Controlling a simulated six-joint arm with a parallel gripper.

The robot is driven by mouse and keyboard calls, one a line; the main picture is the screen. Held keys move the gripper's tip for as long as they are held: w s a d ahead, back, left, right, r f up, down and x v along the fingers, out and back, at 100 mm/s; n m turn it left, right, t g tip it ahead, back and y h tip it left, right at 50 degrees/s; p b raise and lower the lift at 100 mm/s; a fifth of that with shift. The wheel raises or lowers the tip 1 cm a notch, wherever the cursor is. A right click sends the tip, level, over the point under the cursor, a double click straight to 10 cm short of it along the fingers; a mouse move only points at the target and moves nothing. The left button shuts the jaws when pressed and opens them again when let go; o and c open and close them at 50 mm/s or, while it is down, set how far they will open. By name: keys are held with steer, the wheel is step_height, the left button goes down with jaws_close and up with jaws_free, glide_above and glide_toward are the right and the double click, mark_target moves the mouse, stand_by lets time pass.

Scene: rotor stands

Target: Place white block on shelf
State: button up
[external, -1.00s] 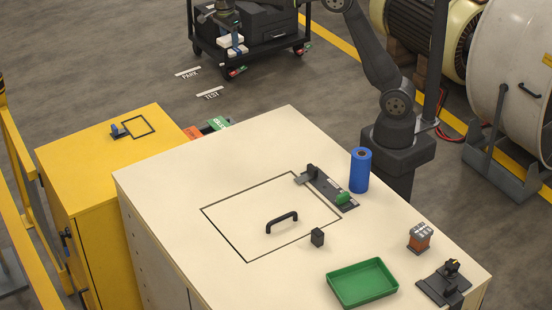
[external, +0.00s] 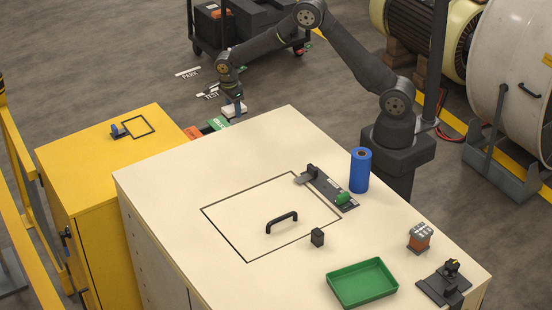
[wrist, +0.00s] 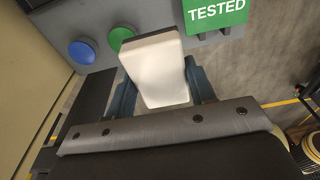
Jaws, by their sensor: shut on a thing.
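The white block (external: 233,110) is held by my gripper (external: 234,101) above the back-left side of the cream cabinet, near a green sign. In the wrist view the white block (wrist: 158,68) sits between my two blue-grey fingers, which are shut on its sides. Beyond it is a grey panel (wrist: 165,23) with a blue disc, a green disc partly hidden by the block, and a green TESTED sign (wrist: 216,12). This grey panel may be the shelf; I cannot tell for sure. Whether the block touches it is also unclear.
The cream cabinet top (external: 160,175) carries a handled panel, a blue cylinder (external: 360,170) and a green tray (external: 362,283). A yellow cabinet (external: 85,160) stands left, with an orange sign (external: 194,132) beside it. A black cart (external: 250,35) stands behind on open floor.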

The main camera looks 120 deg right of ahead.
mark_target(232, 116)
steer(key=f, duration=0.3)
steer(key=shift+w+a+f, duration=0.1)
steer(key=shift+w+f, duration=0.15)
steer(key=shift+w, duration=0.15)
steer(key=w+a+f, duration=0.1)
steer(key=w+f, duration=0.1)
steer(key=w, duration=0.1)
steer(key=w+a+f, duration=0.1)
steer(key=w+f, duration=0.1)
steer(key=w, duration=0.2)
steer(key=w+a+f, duration=0.1)
steer(key=w+f, duration=0.1)
steer(key=w, duration=0.1)
steer(key=shift+w+f, duration=0.2)
steer(key=shift+f, duration=2)
steer(key=shift+f, duration=0.15)
steer(key=o, duration=1)
step_height(232, 116, up, 10)
steer(key=shift+w, duration=0.15)
